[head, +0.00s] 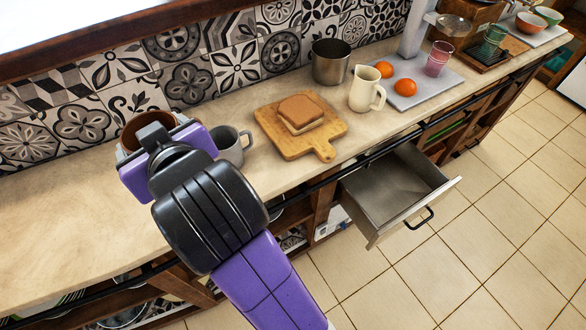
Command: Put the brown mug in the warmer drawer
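The brown mug (134,130) is on the left part of the counter, or just above it, in the head view. My gripper (160,148) covers most of it, so only part of the brown rim and side shows. My gripper is at the mug, but its fingertips are hidden behind its purple and black body. I cannot tell whether it touches or holds the mug. The warmer drawer (391,195) is pulled out below the counter, right of centre. Its visible inside is empty, and it has a black handle.
A grey mug (230,147) stands close to the right of my gripper. A board with a sandwich (315,146), a metal pot (329,65), a cream jug (364,92) and a tray with oranges (431,89) line the counter. The tiled floor around the drawer is clear.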

